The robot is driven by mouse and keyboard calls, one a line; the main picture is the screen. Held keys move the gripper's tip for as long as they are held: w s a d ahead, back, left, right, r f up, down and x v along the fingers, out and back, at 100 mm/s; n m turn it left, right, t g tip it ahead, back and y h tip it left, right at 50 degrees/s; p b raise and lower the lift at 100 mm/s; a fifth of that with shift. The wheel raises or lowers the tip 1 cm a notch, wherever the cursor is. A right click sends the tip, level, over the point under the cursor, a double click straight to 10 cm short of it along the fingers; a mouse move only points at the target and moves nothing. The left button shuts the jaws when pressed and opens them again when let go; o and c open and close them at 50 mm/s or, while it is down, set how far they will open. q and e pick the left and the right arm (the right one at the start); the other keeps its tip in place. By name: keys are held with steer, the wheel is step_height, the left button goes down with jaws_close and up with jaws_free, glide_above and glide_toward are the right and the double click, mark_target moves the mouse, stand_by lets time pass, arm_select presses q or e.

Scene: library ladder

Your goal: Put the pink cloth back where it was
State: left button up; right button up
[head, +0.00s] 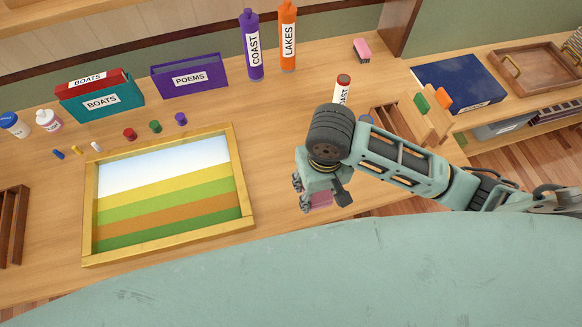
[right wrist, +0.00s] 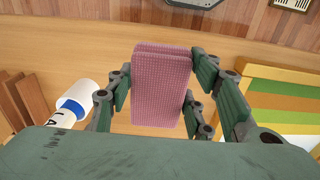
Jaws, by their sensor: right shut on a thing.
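The pink cloth (right wrist: 160,90) is a folded, waffle-textured piece between the fingers of my right gripper (right wrist: 158,76) in the right wrist view. The right gripper is shut on the cloth, over the table to the right of the framed striped picture (head: 248,200). I cannot tell whether the cloth touches the table. My left gripper is not in view.
Purple (head: 252,62) and orange (head: 287,45) bottles stand at the back. A small pink-and-dark block (head: 362,49) sits back right. Table between picture and gripper is clear.

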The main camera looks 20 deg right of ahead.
steer(key=shift+a, duration=0.35)
steer(key=w+f, duration=0.1)
steer(key=w, duration=0.1)
steer(key=w+f, duration=0.2)
steer(key=w, duration=0.1)
steer(key=shift+w+d+f+p, duration=0.2)
steer(key=shift+w+f+p, duration=0.05)
steer(key=shift+w+p, duration=0.15)
steer(key=w+f, duration=0.2)
steer(key=w, duration=0.1)
steer(key=w+f, duration=0.1)
steer(key=w, duration=0.1)
steer(key=shift+w+f, duration=0.3)
steer(key=shift+w, duration=0.05)
steer(key=shift+f+p, duration=0.25)
steer(key=shift+p, duration=0.05)
step_height(320, 180, down, 3)
steer(key=shift+f+p, duration=0.1)
steer(key=shift+p, duration=0.2)
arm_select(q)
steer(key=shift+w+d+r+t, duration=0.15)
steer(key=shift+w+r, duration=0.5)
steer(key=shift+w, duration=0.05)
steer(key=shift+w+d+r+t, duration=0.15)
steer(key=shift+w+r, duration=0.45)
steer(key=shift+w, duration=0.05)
arm_select(e)
steer(key=shift+f, duration=0.4)
steer(key=o, duration=1.2)
